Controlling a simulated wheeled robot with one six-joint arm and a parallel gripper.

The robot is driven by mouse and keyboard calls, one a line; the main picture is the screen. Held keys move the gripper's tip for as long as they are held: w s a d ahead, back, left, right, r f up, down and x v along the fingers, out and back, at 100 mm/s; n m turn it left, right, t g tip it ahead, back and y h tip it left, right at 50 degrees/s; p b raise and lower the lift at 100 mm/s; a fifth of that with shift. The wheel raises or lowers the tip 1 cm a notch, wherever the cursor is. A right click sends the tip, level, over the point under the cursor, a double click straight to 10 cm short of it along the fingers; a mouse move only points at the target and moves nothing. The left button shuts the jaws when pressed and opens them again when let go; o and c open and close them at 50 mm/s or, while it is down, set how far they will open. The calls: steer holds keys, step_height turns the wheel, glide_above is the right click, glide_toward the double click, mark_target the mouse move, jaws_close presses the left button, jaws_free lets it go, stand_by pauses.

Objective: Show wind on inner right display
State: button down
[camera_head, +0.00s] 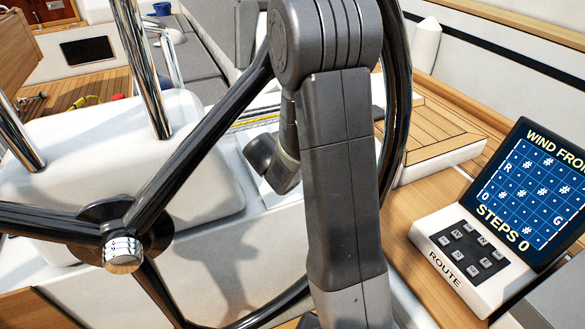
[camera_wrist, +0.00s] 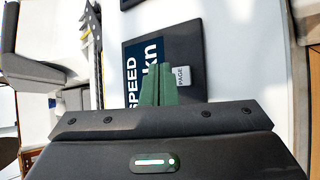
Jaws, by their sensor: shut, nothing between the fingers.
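In the wrist view a dark display (camera_wrist: 190,42) shows large turned text reading SPEED and kn, partly covered by my gripper. A small grey button marked PAGE (camera_wrist: 183,76) sits at its lower edge. My gripper (camera_wrist: 157,72) has its green fingers shut and empty, with the tips in front of the display just left of the PAGE button. I cannot tell whether they touch the panel. In the head view the display and my gripper are hidden behind my arm.
A route panel (camera_head: 470,262) with several keys and a WIND FROM screen (camera_head: 530,190) is at right. Steel rails (camera_head: 140,70) rise at left. Part of another dark panel (camera_wrist: 130,4) shows at the wrist view's top.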

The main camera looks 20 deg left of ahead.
steer(key=shift+w+a+f+b, duration=0.15)
steer(key=shift+f+b, duration=0.35)
steer(key=shift+f, duration=0.35)
steer(key=shift+f, duration=0.1)
stand_by(1.4)
steer(key=shift+a+f+b, duration=0.1)
steer(key=shift+f+b, duration=0.2)
steer(key=shift+b, duration=0.45)
steer(key=shift+f+b, duration=0.45)
steer(key=shift+b, duration=0.15)
stand_by(0.4)
steer(key=shift+r, duration=0.1)
steer(key=shift+r+p, duration=0.3)
steer(key=shift+r, duration=0.5)
steer(key=r+p, duration=0.1)
steer(key=r, duration=0.2)
steer(key=s+d+r+p, duration=0.1)
steer(key=shift+d+r+p, duration=0.1)
steer(key=shift+r+p, duration=0.25)
steer(key=shift+r, duration=0.05)
